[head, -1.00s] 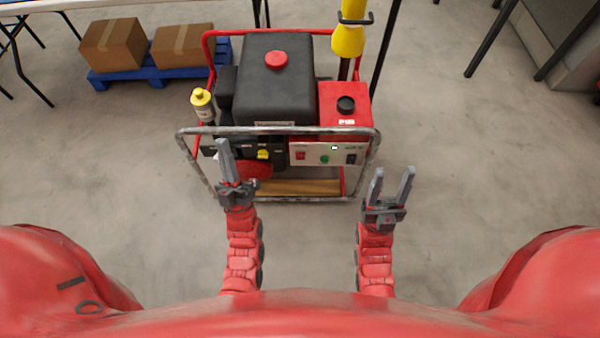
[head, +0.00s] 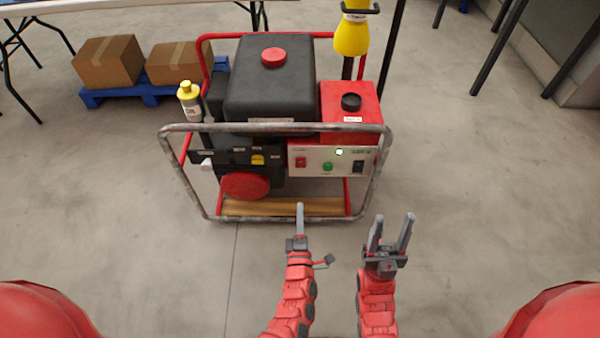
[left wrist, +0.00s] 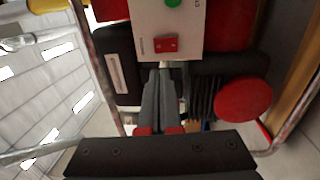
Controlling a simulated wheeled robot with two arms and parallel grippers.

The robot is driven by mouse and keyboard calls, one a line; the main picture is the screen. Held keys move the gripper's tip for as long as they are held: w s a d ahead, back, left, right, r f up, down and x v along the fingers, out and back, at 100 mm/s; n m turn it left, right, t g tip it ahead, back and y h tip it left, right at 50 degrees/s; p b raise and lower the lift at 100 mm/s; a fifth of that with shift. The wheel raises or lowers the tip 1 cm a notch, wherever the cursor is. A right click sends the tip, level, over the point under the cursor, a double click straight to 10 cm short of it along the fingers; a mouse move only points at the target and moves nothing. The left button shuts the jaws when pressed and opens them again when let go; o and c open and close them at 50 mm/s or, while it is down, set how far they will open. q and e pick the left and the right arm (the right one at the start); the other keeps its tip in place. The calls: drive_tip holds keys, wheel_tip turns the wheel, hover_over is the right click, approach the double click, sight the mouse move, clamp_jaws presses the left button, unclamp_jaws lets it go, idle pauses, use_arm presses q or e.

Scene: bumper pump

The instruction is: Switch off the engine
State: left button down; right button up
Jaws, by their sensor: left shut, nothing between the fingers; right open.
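The engine (head: 268,85) is a black and red pump unit inside a grey and red tube frame. Its white control panel (head: 318,168) faces me, with a red switch (head: 300,162), a green button (head: 327,167), a lit green light and a dark switch (head: 358,167). My left gripper (head: 300,206) is shut and empty, in front of the frame and below the panel. In the left wrist view, the red switch (left wrist: 165,45) lies just beyond my shut fingertips (left wrist: 160,72); contact cannot be seen. My right gripper (head: 391,220) is open and empty, lower right of the frame.
The tube frame (head: 270,128) surrounds the engine, with a bar before the panel's upper part. A yellow-capped bottle (head: 190,98) stands at its left. Boxes (head: 108,62) sit on a blue pallet (head: 120,94) behind left. The floor right of the frame is clear.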

sight(300, 161)
use_arm(q)
drive_tip(key=w, duration=0.4)
drive_tip(key=w+r+b, duration=0.1)
drive_tip(key=w, duration=0.4)
drive_tip(key=w+b, duration=0.1)
drive_tip(key=w, duration=0.4)
drive_tip(key=shift+r, duration=0.4)
drive_tip(key=shift+w+a+r+g+p, duration=0.15)
drive_tip(key=shift+w+r+g+p, duration=0.2)
drive_tip(key=shift+r+g+p, duration=0.6)
drive_tip(key=shift+f+t, duration=0.35)
drive_tip(key=shift+f, duration=0.2)
